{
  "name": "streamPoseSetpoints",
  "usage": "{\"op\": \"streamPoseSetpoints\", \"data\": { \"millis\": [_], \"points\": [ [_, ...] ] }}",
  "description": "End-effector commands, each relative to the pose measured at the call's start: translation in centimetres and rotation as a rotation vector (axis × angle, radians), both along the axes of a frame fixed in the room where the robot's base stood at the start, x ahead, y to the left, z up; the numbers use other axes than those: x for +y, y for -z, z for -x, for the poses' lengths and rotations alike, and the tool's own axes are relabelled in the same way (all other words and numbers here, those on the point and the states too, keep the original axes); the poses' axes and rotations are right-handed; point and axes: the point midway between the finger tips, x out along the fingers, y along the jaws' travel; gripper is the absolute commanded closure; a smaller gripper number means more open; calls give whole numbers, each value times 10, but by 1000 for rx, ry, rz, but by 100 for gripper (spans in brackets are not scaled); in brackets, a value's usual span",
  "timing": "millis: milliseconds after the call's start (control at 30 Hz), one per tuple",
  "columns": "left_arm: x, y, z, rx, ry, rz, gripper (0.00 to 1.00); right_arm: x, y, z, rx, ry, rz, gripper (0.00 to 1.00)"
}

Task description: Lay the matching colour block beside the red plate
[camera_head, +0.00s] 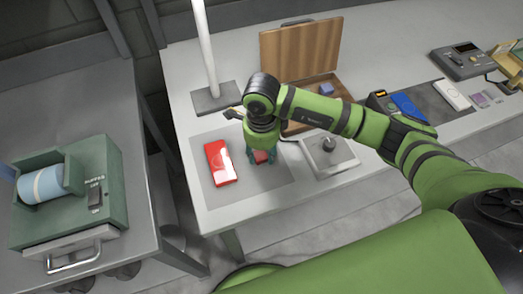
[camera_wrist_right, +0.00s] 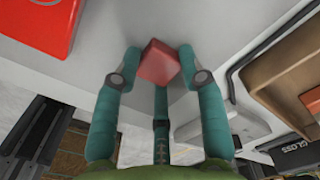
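The red plate (camera_head: 220,162) lies on a grey mat (camera_head: 207,202) near the table's left end. A corner of it shows at the upper left of the right wrist view (camera_wrist_right: 38,22). A small red block (camera_head: 262,157) is just right of the plate, under my right gripper (camera_head: 263,148). In the right wrist view the red block (camera_wrist_right: 158,60) sits between the teal fingers, with a fingertip against each side. I cannot tell whether its underside touches the mat. My left gripper is not in view.
An open wooden case (camera_head: 317,118) with a purple-blue block (camera_head: 326,89) stands behind the arm. A white device with a knob (camera_head: 330,152) is close on the right. A pole on a dark base (camera_head: 216,97) stands behind. Blue (camera_head: 405,105) and white (camera_head: 452,95) plates lie farther right.

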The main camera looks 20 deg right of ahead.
Motion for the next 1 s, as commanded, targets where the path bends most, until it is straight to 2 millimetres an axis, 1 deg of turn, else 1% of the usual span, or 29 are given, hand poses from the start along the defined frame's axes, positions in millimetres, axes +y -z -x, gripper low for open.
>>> {"op": "streamPoseSetpoints", "data": {
  "millis": [33,67,367,467,567,667,900,1000],
  "points": [
    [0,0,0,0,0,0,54,0,0,0,-1,0,0,43],
    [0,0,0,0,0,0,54,0,0,0,0,0,0,31],
    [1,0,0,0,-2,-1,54,0,0,0,0,0,0,31],
    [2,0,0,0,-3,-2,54,0,-3,0,-1,0,-1,31],
    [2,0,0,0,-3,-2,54,0,-14,-1,-5,-1,-1,31],
    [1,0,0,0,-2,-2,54,0,-33,-2,-7,0,-2,31],
    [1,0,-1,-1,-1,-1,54,0,-84,-1,-6,-1,-1,31],
    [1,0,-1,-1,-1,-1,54,0,-101,-1,-5,-1,0,31]
  ]
}}
